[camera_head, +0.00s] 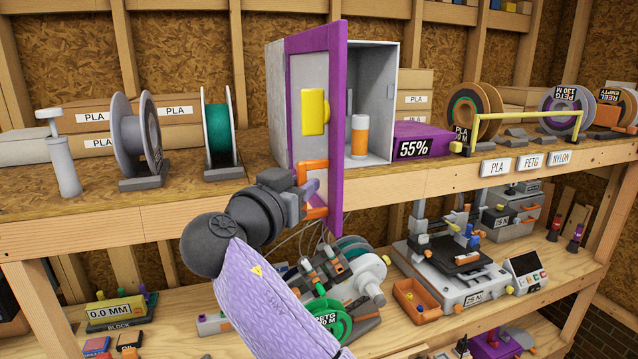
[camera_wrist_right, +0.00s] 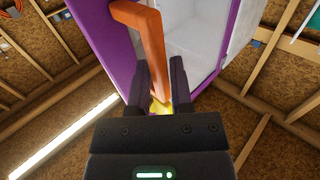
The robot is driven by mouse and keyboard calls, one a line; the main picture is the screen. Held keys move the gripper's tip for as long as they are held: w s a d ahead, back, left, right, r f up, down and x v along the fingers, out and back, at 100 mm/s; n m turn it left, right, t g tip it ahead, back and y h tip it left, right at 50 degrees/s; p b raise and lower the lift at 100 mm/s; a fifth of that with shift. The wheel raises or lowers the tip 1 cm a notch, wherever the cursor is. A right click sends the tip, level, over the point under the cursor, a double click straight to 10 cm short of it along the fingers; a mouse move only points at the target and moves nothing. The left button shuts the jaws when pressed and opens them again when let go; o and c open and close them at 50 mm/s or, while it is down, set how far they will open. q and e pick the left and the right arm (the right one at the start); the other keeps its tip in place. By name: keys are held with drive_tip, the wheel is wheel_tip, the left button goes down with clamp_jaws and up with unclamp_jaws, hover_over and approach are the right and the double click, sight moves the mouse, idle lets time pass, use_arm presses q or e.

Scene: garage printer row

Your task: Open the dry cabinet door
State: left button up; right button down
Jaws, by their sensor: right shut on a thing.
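The dry cabinet (camera_head: 386,60) is a grey box on the upper shelf. Its purple-framed door (camera_head: 337,130) stands partly open, swung out towards me from the left side, and the inside shows to its right. A yellow block (camera_head: 315,113) is on the door's face. The orange handle (camera_head: 316,211) is low on the door; it also shows in the right wrist view (camera_wrist_right: 148,40). My right gripper (camera_head: 306,189) is shut on the handle; in the right wrist view its dark fingers (camera_wrist_right: 161,85) sit either side of it. My left gripper is not in view.
An orange and white bottle (camera_head: 359,137) stands inside the cabinet. A purple 55% box (camera_head: 420,140) is right of it. Spools, including a green one (camera_head: 217,127), stand to the left.

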drive_tip(key=shift+a+r, duration=0.1)
drive_tip(key=shift+a, duration=0.25)
drive_tip(key=c, duration=0.9)
unclamp_jaws()
drive_tip(key=shift+o, duration=1.2)
drive_tip(key=shift+w, duration=0.15)
drive_tip(key=shift+o, duration=0.2)
drive_tip(key=shift+w+a, duration=0.1)
drive_tip(key=shift+w, duration=0.05)
drive_tip(key=b+v, duration=0.3)
drive_tip(key=v, duration=0.7)
